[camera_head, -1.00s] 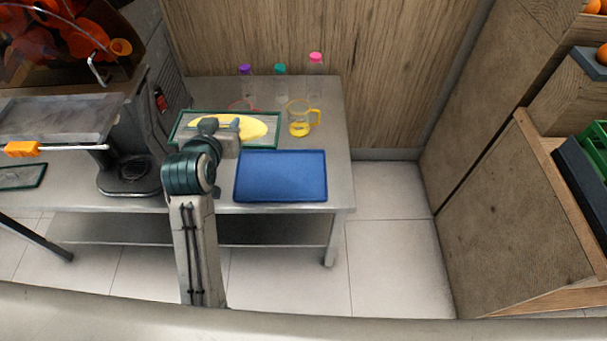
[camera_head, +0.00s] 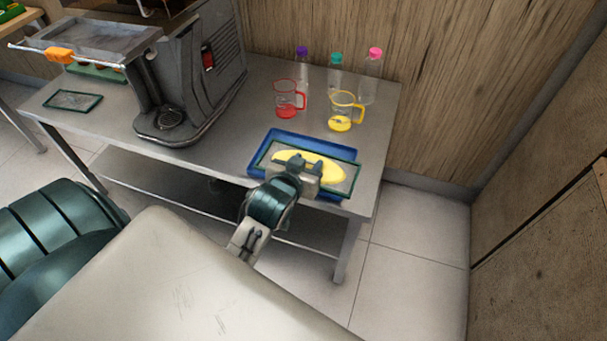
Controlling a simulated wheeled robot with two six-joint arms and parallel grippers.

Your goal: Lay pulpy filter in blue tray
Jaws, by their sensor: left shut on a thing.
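The pulpy filter (camera_head: 346,178) is a flat mesh panel with a dark green rim and a yellow patch of pulp in its middle. My left gripper (camera_head: 297,168) is shut on the filter's near edge. The filter overlaps the blue tray (camera_head: 284,136), which lies on the steel table. The tray's blue back rim shows behind the filter, and the filter's right end reaches past the tray's right edge in the picture. I cannot tell whether the filter touches the tray or hovers just above it. My right gripper is not in view.
A red jug (camera_head: 287,98) and a yellow jug (camera_head: 342,112) stand behind the tray, with capped bottles (camera_head: 336,76) by the wooden wall. The juicer (camera_head: 190,80) is at left. A second filter (camera_head: 73,100) lies flat on the table's left part.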

